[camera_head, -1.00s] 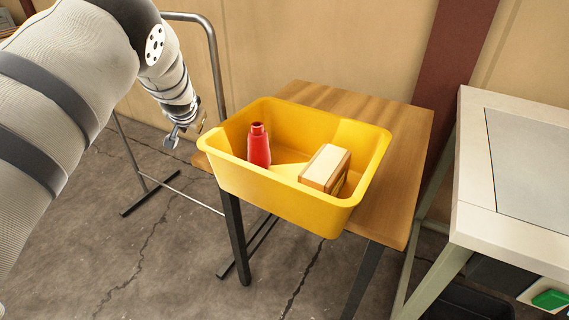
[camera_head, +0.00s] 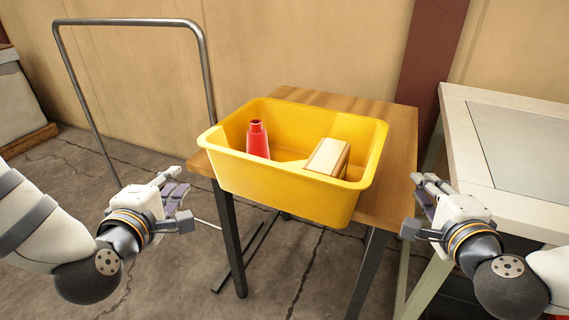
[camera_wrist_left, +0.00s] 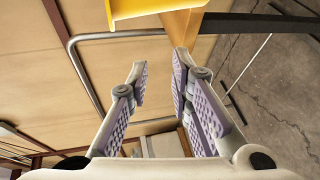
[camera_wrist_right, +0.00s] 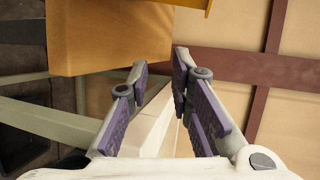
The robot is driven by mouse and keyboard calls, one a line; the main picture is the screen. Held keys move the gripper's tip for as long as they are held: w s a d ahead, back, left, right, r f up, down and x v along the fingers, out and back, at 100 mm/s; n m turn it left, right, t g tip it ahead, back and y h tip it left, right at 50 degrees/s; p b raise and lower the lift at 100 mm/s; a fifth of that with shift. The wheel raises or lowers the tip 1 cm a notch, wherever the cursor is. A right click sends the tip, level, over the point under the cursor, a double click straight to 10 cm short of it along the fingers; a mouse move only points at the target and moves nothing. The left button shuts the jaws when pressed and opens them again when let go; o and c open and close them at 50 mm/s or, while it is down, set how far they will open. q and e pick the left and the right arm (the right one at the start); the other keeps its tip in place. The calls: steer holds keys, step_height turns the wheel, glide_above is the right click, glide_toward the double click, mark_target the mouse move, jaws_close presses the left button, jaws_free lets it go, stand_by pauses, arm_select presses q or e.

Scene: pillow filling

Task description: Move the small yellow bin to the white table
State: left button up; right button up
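The yellow bin (camera_head: 285,190) sits on a small wooden table (camera_head: 401,165), its near side jutting past the table's front edge. It holds a red bottle (camera_head: 258,140) and a tan block with a pale top (camera_head: 327,158). The white table (camera_head: 459,165) stands to the right. My left gripper (camera_head: 180,203) is open and empty, left of the bin and apart from it. In the left wrist view the bin's yellow edge (camera_wrist_left: 150,8) shows beyond the fingers. My right gripper (camera_head: 415,203) is open and empty, right of the bin, near the white table's front left corner.
A grey metal tube frame (camera_head: 130,22) stands at the left against the tan wall (camera_head: 300,40). A dark red post (camera_head: 432,60) rises behind the wooden table. A grey panel (camera_head: 530,145) covers much of the white table's top. The cracked floor in front is clear.

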arm_select(q)
steer(key=shift+w, duration=0.15)
arm_select(e)
steer(key=shift+w, duration=0.1)
